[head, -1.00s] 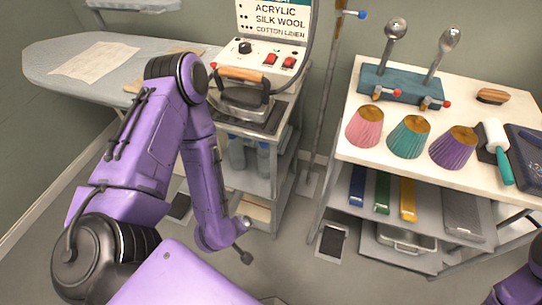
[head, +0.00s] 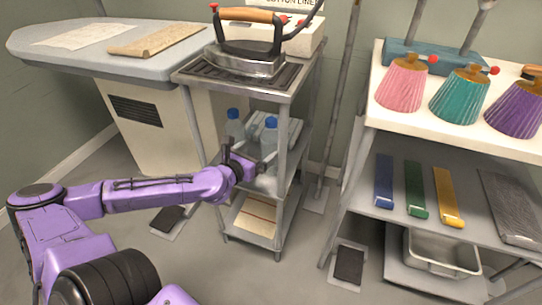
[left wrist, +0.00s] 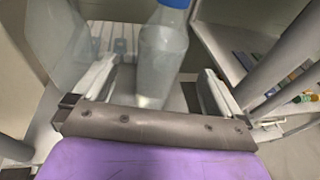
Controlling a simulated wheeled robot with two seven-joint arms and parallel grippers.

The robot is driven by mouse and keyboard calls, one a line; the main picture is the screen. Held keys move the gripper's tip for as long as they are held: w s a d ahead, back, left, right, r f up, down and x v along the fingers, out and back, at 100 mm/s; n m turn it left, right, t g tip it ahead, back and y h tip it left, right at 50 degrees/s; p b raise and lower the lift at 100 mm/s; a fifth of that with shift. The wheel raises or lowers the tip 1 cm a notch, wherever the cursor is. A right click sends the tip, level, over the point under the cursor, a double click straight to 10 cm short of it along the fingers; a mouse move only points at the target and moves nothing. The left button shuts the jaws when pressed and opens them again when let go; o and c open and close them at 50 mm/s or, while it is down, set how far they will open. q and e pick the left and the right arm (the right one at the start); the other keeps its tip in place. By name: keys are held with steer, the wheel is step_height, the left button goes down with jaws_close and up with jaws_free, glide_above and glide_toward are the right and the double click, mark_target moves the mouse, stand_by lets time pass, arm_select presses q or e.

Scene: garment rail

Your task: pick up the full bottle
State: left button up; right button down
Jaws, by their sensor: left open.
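Two clear bottles with blue caps stand on the middle shelf of the grey metal cart: a left bottle (head: 234,127) and a right bottle (head: 270,138). I cannot tell surely from the head view which one is full. My left gripper (head: 254,164) is at the front of that shelf, just before the right bottle. In the left wrist view its fingers (left wrist: 155,88) are wide apart, with one blue-capped bottle (left wrist: 163,52) upright between or just beyond them, not gripped. Another clear bottle (left wrist: 62,45) shows at the left, outside the fingers. My right gripper is out of view.
The cart's posts (head: 282,165) flank the shelf opening. An iron (head: 250,50) stands on the cart's top. An ironing board (head: 100,52) is at the left. A rack with coloured cones (head: 402,85) stands at the right. Floor in front is clear.

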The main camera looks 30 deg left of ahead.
mark_target(265, 147)
arm_select(q)
steer(key=shift+w+f+b, duration=0.5)
steer(key=shift+w+f, duration=0.05)
steer(key=shift+w, duration=0.15)
steer(key=shift+w+r+b, duration=0.1)
steer(key=shift+w+b, duration=0.3)
steer(key=shift+w, duration=0.2)
steer(key=shift+w+b, duration=0.5)
steer(key=shift+b, duration=0.05)
steer(key=w+b, duration=0.1)
steer(key=w, duration=0.2)
steer(key=shift+w+f+b, duration=0.3)
steer(key=shift+f+b, duration=0.05)
steer(key=shift+f, duration=0.05)
steer(key=shift+w, duration=0.3)
steer(key=shift+r, duration=0.15)
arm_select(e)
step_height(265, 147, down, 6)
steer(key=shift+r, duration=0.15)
arm_select(q)
steer(key=c, duration=1.5)
